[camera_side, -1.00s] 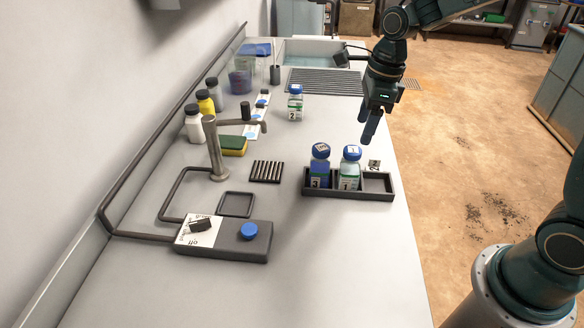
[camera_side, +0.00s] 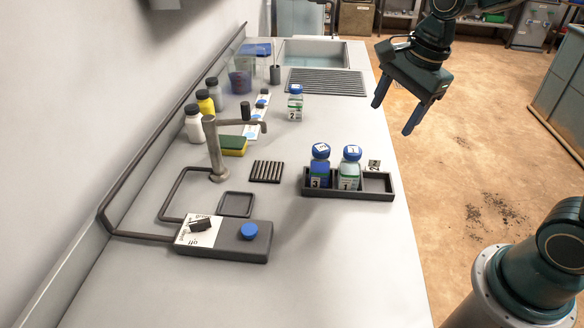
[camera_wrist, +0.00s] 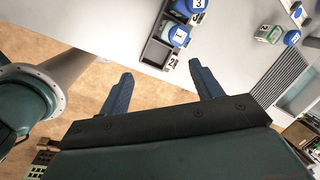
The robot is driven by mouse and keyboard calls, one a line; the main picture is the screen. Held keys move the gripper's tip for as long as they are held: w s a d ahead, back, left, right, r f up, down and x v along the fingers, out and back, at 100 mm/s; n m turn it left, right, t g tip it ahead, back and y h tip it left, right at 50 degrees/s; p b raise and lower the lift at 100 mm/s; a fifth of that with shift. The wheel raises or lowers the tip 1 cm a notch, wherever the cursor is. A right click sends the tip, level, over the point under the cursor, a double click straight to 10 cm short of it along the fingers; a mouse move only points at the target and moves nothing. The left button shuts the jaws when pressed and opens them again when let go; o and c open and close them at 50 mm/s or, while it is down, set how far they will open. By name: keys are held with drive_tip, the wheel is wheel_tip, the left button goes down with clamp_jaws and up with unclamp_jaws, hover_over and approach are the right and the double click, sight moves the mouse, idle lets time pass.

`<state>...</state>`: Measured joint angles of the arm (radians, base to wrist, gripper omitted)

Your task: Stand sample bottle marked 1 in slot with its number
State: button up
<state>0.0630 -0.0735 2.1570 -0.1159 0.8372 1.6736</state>
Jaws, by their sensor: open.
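Bottle 1 (camera_side: 350,168), clear with a blue cap and green-edged label, stands upright in the middle compartment of the dark slotted rack (camera_side: 345,195). It also shows in the wrist view (camera_wrist: 178,37). Bottle 3 (camera_side: 320,167), with blue contents, stands in the rack's left compartment. The right compartment is empty, with a tag reading 2 (camera_side: 373,165) behind it. Bottle 2 (camera_side: 295,103) stands on the counter farther back. My gripper (camera_side: 398,118) is open and empty, raised to the right of the rack; its fingers also show in the wrist view (camera_wrist: 158,88). Slot numbers behind bottles 1 and 3 are hidden.
A tap (camera_side: 215,150), a sponge (camera_side: 233,146), a ridged dark pad (camera_side: 267,171) and a control box with a blue knob (camera_side: 249,231) occupy the left side. White and yellow bottles (camera_side: 205,102) line the wall. The counter in front of the rack is clear.

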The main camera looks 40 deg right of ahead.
drive_tip(key=s+r+n+t, duration=0.3)
drive_tip(key=s+r+n, duration=0.1)
drive_tip(key=s+n, duration=1.1)
drive_tip(key=shift+s+n+h, duration=0.25)
drive_tip(key=shift+n+h, duration=0.15)
drive_tip(key=shift+n, duration=1.5)
drive_tip(key=shift+d, duration=0.1)
drive_tip(key=shift+c, duration=0.6)
drive_tip(key=shift+w, duration=0.1)
